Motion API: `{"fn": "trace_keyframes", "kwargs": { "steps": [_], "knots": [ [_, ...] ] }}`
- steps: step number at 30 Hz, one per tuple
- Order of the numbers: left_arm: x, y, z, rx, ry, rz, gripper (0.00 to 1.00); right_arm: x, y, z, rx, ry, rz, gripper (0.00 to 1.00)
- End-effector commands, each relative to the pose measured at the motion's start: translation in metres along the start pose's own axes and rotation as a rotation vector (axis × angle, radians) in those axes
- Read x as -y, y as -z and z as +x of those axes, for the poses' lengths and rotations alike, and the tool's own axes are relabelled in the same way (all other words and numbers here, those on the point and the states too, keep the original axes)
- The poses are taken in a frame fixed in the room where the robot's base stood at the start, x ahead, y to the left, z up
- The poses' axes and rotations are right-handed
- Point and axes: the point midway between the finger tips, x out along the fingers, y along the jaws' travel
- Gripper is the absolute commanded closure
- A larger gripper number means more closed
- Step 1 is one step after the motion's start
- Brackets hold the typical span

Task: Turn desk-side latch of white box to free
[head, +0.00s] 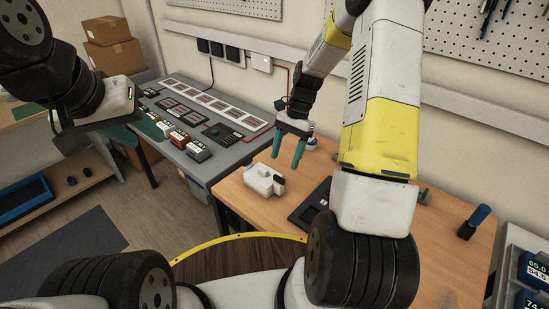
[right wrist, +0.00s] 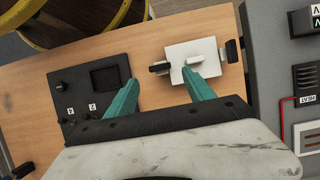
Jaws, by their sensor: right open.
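The white box (head: 260,181) sits on the wooden table in the head view, with a dark latch-like piece (head: 279,184) on its right side. In the right wrist view the white box (right wrist: 207,82) has a dark piece (right wrist: 159,68) at its left edge, another dark piece (right wrist: 231,50) at its right and a raised white part on top. My right gripper (head: 287,158) is open and empty above the box; its teal fingers also show in the right wrist view (right wrist: 160,80), the right one overlapping the box. Contact is unclear. My left gripper (head: 68,138) is at the far left, its fingers not clear.
A dark panel (right wrist: 92,88) lies on the table beside the box. The grey bench (head: 205,165) with panels and small modules stands beyond, to the left. A blue-topped dark item (head: 475,220) stands at the table's right. Bare wood lies around the box.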

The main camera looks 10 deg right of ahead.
Motion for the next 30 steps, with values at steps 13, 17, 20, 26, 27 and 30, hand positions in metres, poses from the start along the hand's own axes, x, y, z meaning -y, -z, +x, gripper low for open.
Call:
{"fn": "trace_keyframes", "kwargs": {
  "steps": [13,17,20,26,27,30],
  "knots": [
    [0.000,0.000,0.000,0.000,0.000,0.000,0.64,-0.001,-0.001,0.061,0.001,-0.001,-0.002,0.38],
    [0.000,0.000,0.000,0.000,0.000,0.000,0.64,-0.001,-0.001,0.064,-0.001,0.000,-0.003,0.38],
    [0.000,0.000,0.000,0.000,0.000,0.000,0.64,0.000,-0.001,0.064,-0.001,0.000,-0.003,0.38],
    [0.000,0.000,0.000,0.000,0.000,0.000,0.64,0.000,-0.001,0.064,-0.001,0.000,-0.003,0.60],
    [0.000,0.000,0.000,0.000,0.000,0.000,0.64,0.000,-0.001,0.064,-0.001,0.000,-0.003,0.68],
    [0.000,0.000,0.000,0.000,0.000,0.000,0.64,0.000,-0.001,0.064,-0.001,0.000,-0.003,0.87]
  ]
}}
